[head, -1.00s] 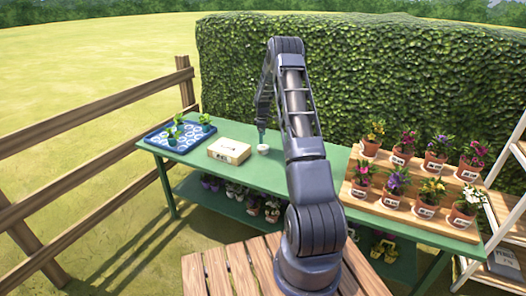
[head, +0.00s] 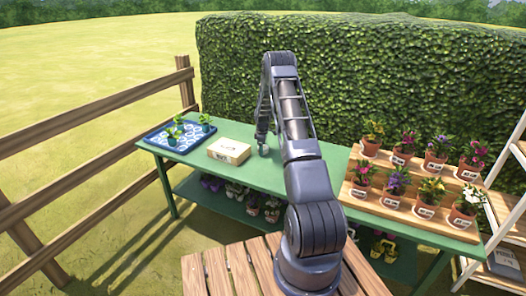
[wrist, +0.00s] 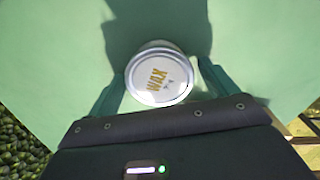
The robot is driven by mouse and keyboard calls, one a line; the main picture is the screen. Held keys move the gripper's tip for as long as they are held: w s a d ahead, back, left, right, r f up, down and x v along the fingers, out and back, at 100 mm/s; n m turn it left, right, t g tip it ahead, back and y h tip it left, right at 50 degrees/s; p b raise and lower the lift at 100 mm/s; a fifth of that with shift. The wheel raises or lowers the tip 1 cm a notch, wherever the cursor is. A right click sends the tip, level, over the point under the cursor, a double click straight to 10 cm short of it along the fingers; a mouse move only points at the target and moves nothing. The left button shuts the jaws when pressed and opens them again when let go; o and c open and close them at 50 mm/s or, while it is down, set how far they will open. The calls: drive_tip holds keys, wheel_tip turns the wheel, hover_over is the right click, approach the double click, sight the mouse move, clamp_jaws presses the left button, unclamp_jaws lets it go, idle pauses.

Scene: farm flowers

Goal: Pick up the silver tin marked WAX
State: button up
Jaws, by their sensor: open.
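The silver tin marked WAX (wrist: 158,78) stands upright on the green table (wrist: 60,55), its lid with gold lettering facing the wrist camera. My gripper (wrist: 161,82) is open, with one green finger on each side of the tin; I cannot tell whether either finger touches it. In the head view my gripper (head: 263,146) is low at the tin's spot on the table, between the box and the arm, and mostly hides the tin.
A cardboard box (head: 229,151) sits just left of my gripper. A blue tray (head: 162,136) with several seedlings is farther left. A wooden tiered stand (head: 386,199) with potted flowers is to the right. A hedge (head: 360,70) rises behind the table.

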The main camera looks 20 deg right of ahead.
drive_tip(key=c, duration=1)
